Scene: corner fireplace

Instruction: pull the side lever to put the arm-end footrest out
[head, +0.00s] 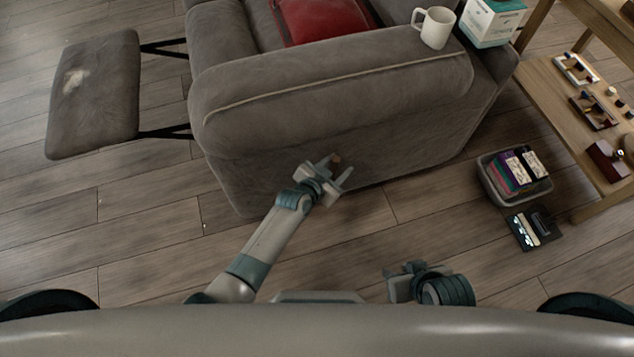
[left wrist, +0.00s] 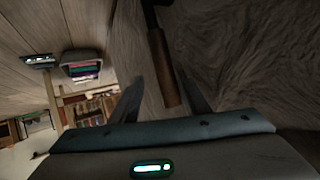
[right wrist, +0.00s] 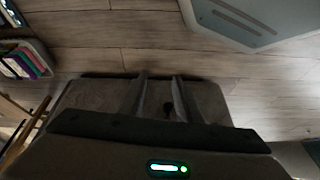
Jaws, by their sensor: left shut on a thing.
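The grey armchair (head: 340,95) fills the upper middle of the head view. Its footrest (head: 95,95) is out at the left, flat and held on dark metal struts, with a pale patch on top. The side lever (head: 336,159), with a brown wooden handle, is on the chair's near side. In the left wrist view the lever handle (left wrist: 163,68) lies between the fingers, with a dark stem above it. My left gripper (head: 333,181) is shut on the lever. My right gripper (head: 403,284) is empty and open, low near my base, away from the chair.
A red cushion (head: 320,20) lies on the seat. A grey bin (head: 514,178), a dark case (head: 534,228) and a wooden shelf table (head: 560,110) are at the right. Floor is clear at the left.

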